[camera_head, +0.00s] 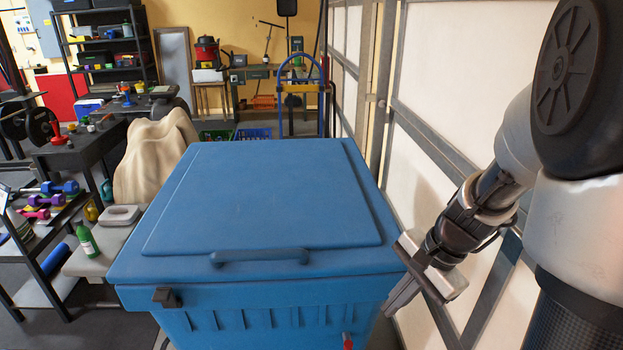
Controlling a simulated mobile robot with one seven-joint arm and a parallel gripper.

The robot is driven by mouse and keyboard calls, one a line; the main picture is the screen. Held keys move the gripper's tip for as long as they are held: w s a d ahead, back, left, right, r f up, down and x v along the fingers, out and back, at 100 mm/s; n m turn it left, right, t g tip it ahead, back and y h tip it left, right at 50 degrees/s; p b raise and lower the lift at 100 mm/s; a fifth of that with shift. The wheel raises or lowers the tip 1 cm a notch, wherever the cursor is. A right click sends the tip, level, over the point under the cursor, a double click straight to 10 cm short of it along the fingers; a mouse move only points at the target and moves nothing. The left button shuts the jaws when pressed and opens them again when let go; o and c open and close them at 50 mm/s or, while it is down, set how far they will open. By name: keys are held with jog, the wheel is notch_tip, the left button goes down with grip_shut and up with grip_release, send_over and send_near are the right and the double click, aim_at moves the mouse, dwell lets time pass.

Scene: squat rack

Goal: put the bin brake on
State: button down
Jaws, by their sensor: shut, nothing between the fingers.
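A large blue bin (270,240) with a closed lid stands right in front of me. Its lid has a blue bar handle (260,257) at the front edge and a dark latch (166,297) at the front left corner. A small red part (347,341) shows low on the bin's front, cut off by the bottom edge; I cannot tell for certain whether it is the brake. My gripper (390,308) is shut and empty. It points down beside the bin's front right corner, right of the red part. The bin's lower part and wheels are out of view.
A pale panelled wall (440,100) runs close along the right side of the bin. On the left stand a dumbbell rack (45,205), a bench with a green bottle (86,240) and a cloth-covered object (155,155). A blue hand truck (302,90) stands behind the bin.

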jog(key=d+f+m+y+b, duration=0.1)
jog(key=d+f+m+b, duration=0.35)
jog(key=f, duration=1.15)
jog(key=w+a+f+m, duration=0.1)
jog(key=a+f+m, duration=0.1)
jog(key=a+f, duration=0.5)
jog(key=shift+w+a+f+g+b, duration=0.25)
jog(key=shift+f+g+b, duration=0.1)
jog(key=shift+f, duration=0.35)
jog(key=shift+m, duration=0.25)
